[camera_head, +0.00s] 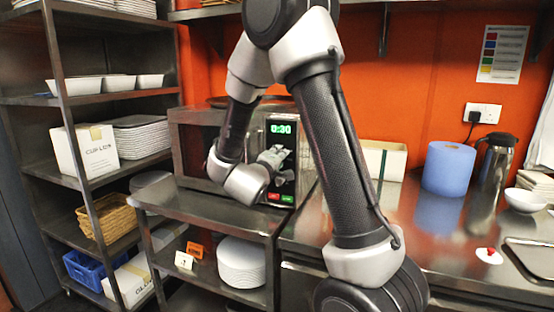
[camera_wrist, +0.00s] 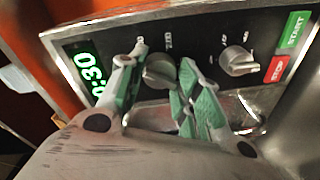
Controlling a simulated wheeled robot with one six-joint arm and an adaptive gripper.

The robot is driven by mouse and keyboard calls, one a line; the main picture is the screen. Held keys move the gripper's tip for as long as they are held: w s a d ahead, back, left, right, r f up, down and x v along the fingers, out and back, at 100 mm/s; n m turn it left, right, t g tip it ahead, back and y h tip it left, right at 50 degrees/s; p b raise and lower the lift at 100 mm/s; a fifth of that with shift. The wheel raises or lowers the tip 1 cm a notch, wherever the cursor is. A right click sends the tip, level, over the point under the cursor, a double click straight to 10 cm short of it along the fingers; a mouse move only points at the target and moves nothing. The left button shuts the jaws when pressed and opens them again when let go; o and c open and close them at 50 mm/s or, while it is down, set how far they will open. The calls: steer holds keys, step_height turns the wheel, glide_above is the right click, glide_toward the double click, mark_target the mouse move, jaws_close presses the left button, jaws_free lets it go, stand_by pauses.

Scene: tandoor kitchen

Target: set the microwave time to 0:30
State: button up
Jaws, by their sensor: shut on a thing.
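The microwave (camera_head: 194,148) stands on a steel shelf at centre. Its green display (camera_head: 281,129) reads 0:30, and the display also shows 0:30 in the wrist view (camera_wrist: 90,73). My gripper (camera_head: 275,158) is at the control panel, below the display. In the wrist view my gripper (camera_wrist: 155,69) has its green-padded fingers on either side of the round metal knob (camera_wrist: 159,72) nearer the display, shut on it. A second knob (camera_wrist: 238,60) is free. The green START button (camera_wrist: 295,30) and red STOP button (camera_wrist: 275,69) are untouched.
A steel counter (camera_head: 430,262) to the right holds a blue paper roll (camera_head: 448,168), a steel flask (camera_head: 492,165) and a white bowl (camera_head: 525,200). A shelf rack with white dishes (camera_head: 75,85) stands at left. Stacked plates (camera_head: 241,262) sit below the microwave.

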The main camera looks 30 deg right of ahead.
steer(key=shift+s+f+n, duration=0.1)
steer(key=shift+n, duration=0.4)
steer(key=o, duration=1)
steer(key=v, duration=1.2)
